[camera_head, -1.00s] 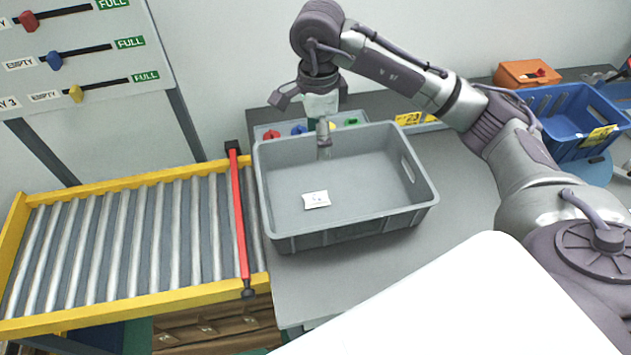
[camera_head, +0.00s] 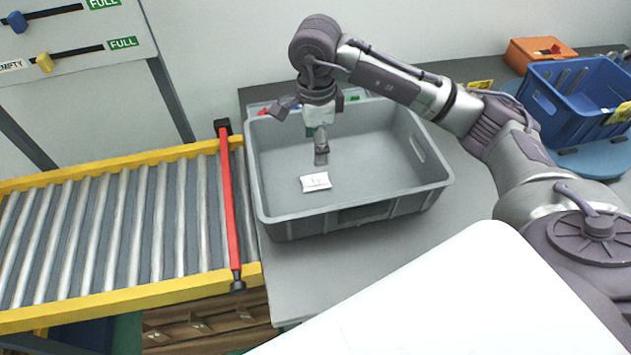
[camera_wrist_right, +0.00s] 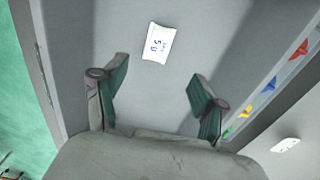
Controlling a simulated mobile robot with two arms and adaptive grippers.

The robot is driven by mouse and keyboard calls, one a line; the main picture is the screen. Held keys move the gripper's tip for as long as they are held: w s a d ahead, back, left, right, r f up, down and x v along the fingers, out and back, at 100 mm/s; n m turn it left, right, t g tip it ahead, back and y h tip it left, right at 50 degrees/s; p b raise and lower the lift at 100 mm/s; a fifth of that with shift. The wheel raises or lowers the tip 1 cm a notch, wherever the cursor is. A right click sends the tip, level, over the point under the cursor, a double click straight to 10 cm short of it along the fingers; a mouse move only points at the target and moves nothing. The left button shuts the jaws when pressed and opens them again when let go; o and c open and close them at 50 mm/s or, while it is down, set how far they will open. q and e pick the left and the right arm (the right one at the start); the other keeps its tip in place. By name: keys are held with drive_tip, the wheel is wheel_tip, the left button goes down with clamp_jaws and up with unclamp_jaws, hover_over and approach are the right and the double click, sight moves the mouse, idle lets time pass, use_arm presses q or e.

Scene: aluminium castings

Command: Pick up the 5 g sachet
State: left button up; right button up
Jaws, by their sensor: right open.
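The small white sachet (camera_head: 315,181) lies flat on the floor of the grey bin, toward its near left part. It also shows in the right wrist view (camera_wrist_right: 158,43), with small dark print reading like "5 g", just beyond the fingertips. The grey bin (camera_head: 350,213) stands on the grey table. My right gripper (camera_head: 308,135) points down into the bin, above and slightly behind the sachet. In the right wrist view its two green-padded fingers (camera_wrist_right: 157,85) are spread apart with nothing between them. My left gripper is not in view.
A roller conveyor (camera_head: 120,225) with a red bar (camera_head: 231,210) lies left of the bin. A blue crate (camera_head: 570,100) and an orange box (camera_head: 538,52) stand at the back right. Coloured markers (camera_wrist_right: 268,84) show beyond the bin's wall.

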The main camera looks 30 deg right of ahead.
hover_over(315, 179)
wheel_tip(315, 179, down, 5)
drive_tip(key=shift+d+f+p, duration=0.1)
drive_tip(key=shift+d+p, duration=0.05)
drive_tip(key=shift+p, duration=0.2)
wheel_tip(315, 179, down, 5)
drive_tip(key=shift+s+r+p, duration=0.1)
drive_tip(key=shift+s+p, duration=0.05)
drive_tip(key=shift+p, duration=0.95)
drive_tip(key=shift+f, duration=0.35)
drive_tip(key=shift+c, duration=0.4)
drive_tip(key=c, duration=1)
